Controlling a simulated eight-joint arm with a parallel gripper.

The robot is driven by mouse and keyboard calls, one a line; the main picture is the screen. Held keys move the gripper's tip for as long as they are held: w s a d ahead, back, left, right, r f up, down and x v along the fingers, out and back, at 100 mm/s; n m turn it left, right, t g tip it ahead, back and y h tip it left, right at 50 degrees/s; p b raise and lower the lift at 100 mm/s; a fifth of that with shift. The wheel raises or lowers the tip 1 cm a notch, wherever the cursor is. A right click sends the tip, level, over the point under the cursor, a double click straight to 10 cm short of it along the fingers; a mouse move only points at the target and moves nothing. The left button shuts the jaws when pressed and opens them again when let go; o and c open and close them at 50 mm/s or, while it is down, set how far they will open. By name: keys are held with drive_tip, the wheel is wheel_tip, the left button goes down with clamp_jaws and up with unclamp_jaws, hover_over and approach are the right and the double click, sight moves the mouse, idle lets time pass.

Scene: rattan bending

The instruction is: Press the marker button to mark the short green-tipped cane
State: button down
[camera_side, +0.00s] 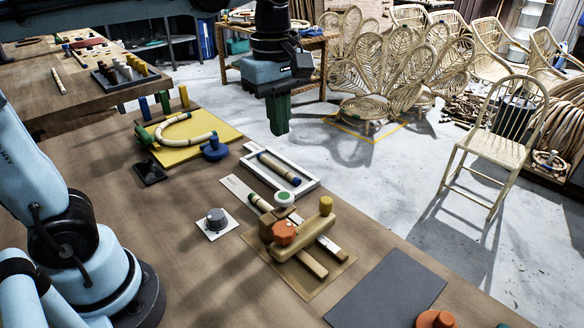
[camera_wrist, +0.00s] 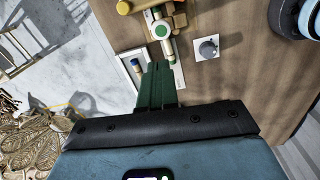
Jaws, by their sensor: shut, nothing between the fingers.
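My gripper (camera_side: 278,130) has green fingers, closed together and empty, pointing down in the air above the bench's far edge. Its fingers also show in the wrist view (camera_wrist: 157,75). A round white button with a green top (camera_side: 284,198) stands on the wooden fixture, apart from my gripper; it also shows in the wrist view (camera_wrist: 160,31). A short pale cane (camera_side: 261,203) lies on the light strip beside the button, partly hidden by it.
An orange knob (camera_side: 284,233) and a yellow peg (camera_side: 326,205) rise from the fixture. A white tray (camera_side: 247,165) holds a blue-tipped cane (camera_side: 279,168). A grey knob (camera_side: 215,218) stands left of the fixture. A bent cane (camera_side: 187,119) lies on a yellow board (camera_side: 180,154).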

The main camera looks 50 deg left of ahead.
sight(284, 195)
drive_tip(key=shift+w+d+r+n, duration=0.15)
drive_tip(key=shift+r+n, duration=0.1)
drive_tip(key=shift+n, duration=0.35)
wheel_tip(284, 195, down, 14)
drive_tip(key=shift+f, duration=0.1)
idle(0.6)
drive_tip(key=shift+f, duration=1.05)
drive_tip(key=shift+w+r, duration=0.1)
drive_tip(key=shift+r, duration=0.05)
wheel_tip(284, 195, up, 14)
drive_tip(key=shift+r, duration=0.15)
idle(0.9)
